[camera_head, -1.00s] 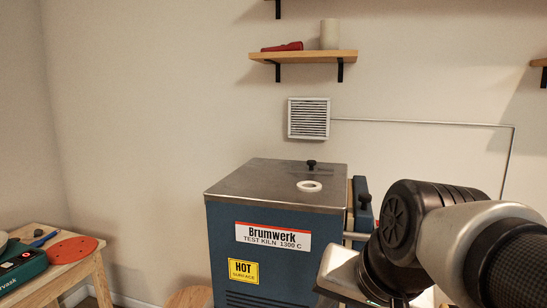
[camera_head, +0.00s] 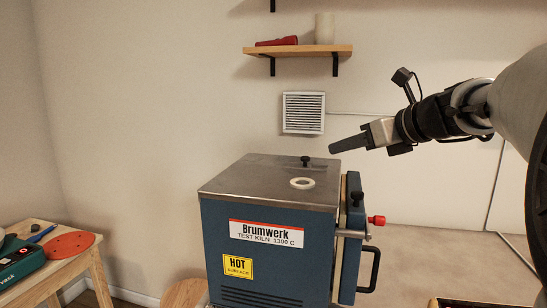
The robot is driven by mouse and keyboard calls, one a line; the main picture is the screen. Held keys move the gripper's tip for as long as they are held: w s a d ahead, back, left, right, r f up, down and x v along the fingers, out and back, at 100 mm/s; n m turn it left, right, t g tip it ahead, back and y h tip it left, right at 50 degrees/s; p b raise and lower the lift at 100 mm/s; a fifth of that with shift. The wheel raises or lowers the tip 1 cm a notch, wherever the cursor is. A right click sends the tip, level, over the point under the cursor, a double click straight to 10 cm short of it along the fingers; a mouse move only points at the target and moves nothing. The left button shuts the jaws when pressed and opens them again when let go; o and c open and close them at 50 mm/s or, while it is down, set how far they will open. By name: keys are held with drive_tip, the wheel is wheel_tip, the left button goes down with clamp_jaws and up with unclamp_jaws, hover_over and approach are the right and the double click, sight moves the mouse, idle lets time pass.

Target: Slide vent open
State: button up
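A blue kiln (camera_head: 262,236) with a grey metal top stands in the middle. On its top are a white ring (camera_head: 302,183) and, behind it, a small black knob (camera_head: 305,161). A white louvred vent grille (camera_head: 303,112) is on the wall behind the kiln. I cannot tell which of these the task's vent is. My gripper (camera_head: 334,146) reaches in from the right, in the air above the kiln's right rear side, and points left. Its dark fingers look like one bar from this side, so their opening is hidden. No object shows in them.
The kiln's right side has a red knob (camera_head: 377,220) and a black door handle (camera_head: 374,270). A shelf (camera_head: 297,50) with a red object and a pale cylinder hangs above the grille. A wooden table (camera_head: 90,257) stands at the left.

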drive_tip(key=d, duration=0.2)
drive_tip(key=b, duration=0.1)
approach(306, 157)
drive_tip(key=shift+m, duration=0.3)
drive_tip(key=x, duration=0.8)
drive_tip(key=shift+d, duration=0.1)
drive_tip(key=shift+c, duration=0.3)
clamp_jaws()
